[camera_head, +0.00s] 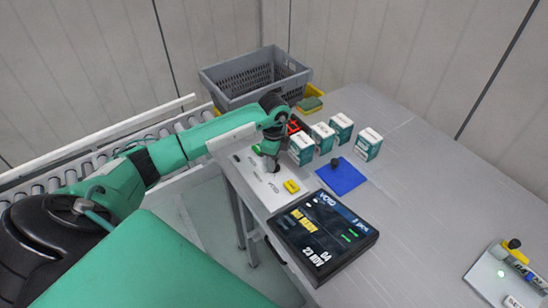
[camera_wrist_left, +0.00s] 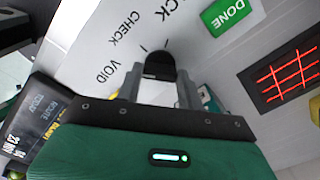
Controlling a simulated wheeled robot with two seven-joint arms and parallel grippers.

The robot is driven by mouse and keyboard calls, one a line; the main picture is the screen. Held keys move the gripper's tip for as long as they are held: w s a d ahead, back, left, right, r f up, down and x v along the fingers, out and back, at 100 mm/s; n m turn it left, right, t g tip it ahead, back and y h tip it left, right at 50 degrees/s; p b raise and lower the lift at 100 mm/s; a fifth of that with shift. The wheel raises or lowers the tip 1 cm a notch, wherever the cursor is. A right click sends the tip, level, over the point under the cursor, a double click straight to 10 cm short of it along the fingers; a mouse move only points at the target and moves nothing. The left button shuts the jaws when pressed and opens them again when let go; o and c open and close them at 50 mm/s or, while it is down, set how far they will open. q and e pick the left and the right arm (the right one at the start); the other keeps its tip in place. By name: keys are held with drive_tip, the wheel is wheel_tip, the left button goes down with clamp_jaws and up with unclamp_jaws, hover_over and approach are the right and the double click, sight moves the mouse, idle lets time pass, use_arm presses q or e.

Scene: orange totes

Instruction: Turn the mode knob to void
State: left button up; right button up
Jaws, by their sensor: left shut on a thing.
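The white control panel (camera_head: 258,184) lies on the near left end of the table. In the left wrist view it (camera_wrist_left: 95,22) carries the labels VOID, CHECK and a third word that is cut off. The black mode knob (camera_wrist_left: 159,64) stands on the panel between my left fingertips. My left gripper (camera_head: 271,163) reaches down onto the panel and is shut on the knob; its fingers (camera_wrist_left: 160,90) also show in the left wrist view. The fingers hide part of the knob, and its exact pointing direction is hard to read. My right gripper is not in view.
A green DONE button (camera_wrist_left: 229,9) and a red-lined black window (camera_wrist_left: 287,76) are beside the knob. A yellow button (camera_head: 291,186) and a dark display (camera_head: 322,238) are nearer. Several white-green boxes (camera_head: 368,145), a blue mat (camera_head: 341,177) and a grey crate (camera_head: 245,98) stand behind.

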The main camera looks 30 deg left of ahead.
use_arm(q)
drive_tip(key=shift+r+n+p, duration=0.15)
drive_tip(key=shift+n+p, duration=0.35)
drive_tip(key=shift+n, duration=1.8)
drive_tip(key=shift+w, duration=0.1)
drive_tip(key=o, duration=1)
wheel_tip(320, 180, up, 14)
drive_tip(key=b, duration=0.3)
drive_tip(key=shift+f, duration=0.25)
